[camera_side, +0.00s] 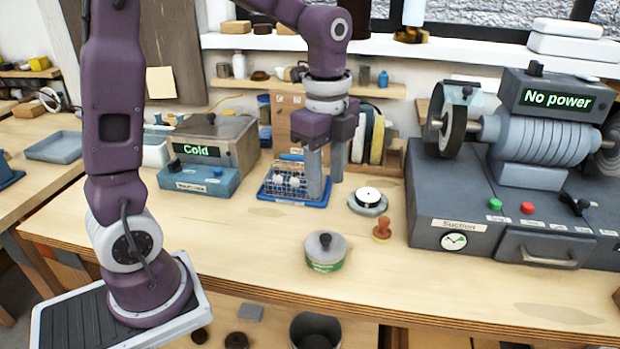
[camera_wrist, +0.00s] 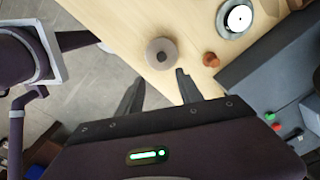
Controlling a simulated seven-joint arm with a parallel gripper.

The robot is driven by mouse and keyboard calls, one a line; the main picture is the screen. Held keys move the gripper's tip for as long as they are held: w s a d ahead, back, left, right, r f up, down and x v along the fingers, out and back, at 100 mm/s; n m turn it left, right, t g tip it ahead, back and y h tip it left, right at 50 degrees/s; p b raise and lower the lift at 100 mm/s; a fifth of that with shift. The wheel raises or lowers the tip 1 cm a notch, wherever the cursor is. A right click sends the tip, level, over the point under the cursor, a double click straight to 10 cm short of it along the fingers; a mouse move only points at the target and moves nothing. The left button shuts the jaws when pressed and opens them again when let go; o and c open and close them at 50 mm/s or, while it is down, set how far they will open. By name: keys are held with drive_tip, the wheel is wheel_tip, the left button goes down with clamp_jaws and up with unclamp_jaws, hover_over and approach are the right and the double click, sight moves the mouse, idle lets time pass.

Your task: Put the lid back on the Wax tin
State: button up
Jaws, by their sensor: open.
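A small round tin (camera_side: 325,267) with a green label stands upright on the bench near its front edge. Its label is too small to read. A grey lid (camera_side: 313,246) with a dark knob sits on top of it; I cannot tell how firmly it is seated. In the wrist view the lid (camera_wrist: 151,53) shows from above as a grey disc, beyond the fingertips. My gripper (camera_side: 325,188) is open and empty, its fingers pointing down above the bench, behind the tin. It also shows in the wrist view (camera_wrist: 157,80).
A wooden-handled stamp (camera_side: 381,231) and a round grey piece with a white disc (camera_side: 368,196) stand right of the tin. A blue tray with a rack (camera_side: 294,190) lies behind. A large grey polishing machine (camera_side: 500,190) fills the right. Bench in front is clear.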

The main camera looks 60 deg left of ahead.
drive_tip(key=s+d+r+n+t, duration=0.1)
drive_tip(key=s+r+n+t, duration=0.1)
drive_tip(key=s+n, duration=0.5)
drive_tip(key=s+d+r+n+t, duration=0.1)
drive_tip(key=s+r+n+t, duration=0.2)
drive_tip(key=s+n, duration=0.5)
drive_tip(key=shift+s+d, duration=0.25)
drive_tip(key=shift+s, duration=0.8)
